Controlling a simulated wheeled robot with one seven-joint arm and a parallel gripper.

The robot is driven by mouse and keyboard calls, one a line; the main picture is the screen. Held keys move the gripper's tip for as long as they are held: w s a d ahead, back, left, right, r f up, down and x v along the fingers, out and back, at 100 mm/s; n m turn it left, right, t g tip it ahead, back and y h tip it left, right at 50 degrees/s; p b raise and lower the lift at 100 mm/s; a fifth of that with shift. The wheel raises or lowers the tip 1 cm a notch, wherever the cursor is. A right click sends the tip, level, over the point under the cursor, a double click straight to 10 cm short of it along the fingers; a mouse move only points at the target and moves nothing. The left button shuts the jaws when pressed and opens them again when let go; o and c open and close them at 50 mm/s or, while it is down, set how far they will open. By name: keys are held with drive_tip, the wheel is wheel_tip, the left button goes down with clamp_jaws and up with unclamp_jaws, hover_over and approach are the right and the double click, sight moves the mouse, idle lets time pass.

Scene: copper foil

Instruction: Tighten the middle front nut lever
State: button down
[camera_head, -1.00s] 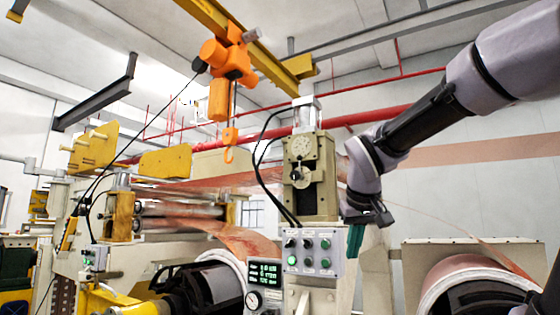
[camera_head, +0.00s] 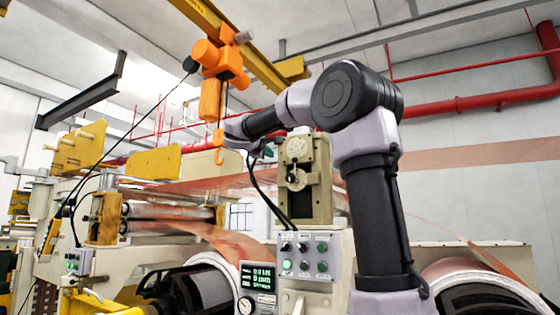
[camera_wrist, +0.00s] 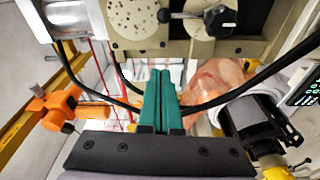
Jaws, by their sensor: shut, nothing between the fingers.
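A beige machine head (camera_head: 305,180) stands in the middle of the head view, with a round perforated dial (camera_head: 296,150) and a round plate with a small lever (camera_head: 292,177) below it. In the wrist view the dial (camera_wrist: 133,14) is at the top, and the dark lever (camera_wrist: 197,15) with black knobs lies across the plate beside it. I cannot tell for certain that this is the middle front nut lever. My gripper (camera_wrist: 160,74) has teal fingers pressed together and empty, apart from the lever. In the head view my gripper (camera_head: 267,152) is just left of the machine head.
An orange hoist (camera_head: 215,65) with a hook hangs left of my arm. Black cables (camera_head: 262,190) loop beside the machine head. A control panel (camera_head: 305,255) and a display (camera_head: 259,277) sit below. Copper foil (camera_head: 235,243) and rolls lie left and right.

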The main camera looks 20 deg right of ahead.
sight(288, 160)
drive_tip(key=x, duration=1)
drive_tip(key=shift+d, duration=0.2)
drive_tip(key=s, duration=0.1)
drive_tip(key=s+d, duration=0.1)
drive_tip(key=shift+s, duration=0.3)
drive_tip(key=shift+s+d+f, duration=0.25)
drive_tip(key=shift+s+d, duration=0.05)
drive_tip(key=shift+s, duration=0.25)
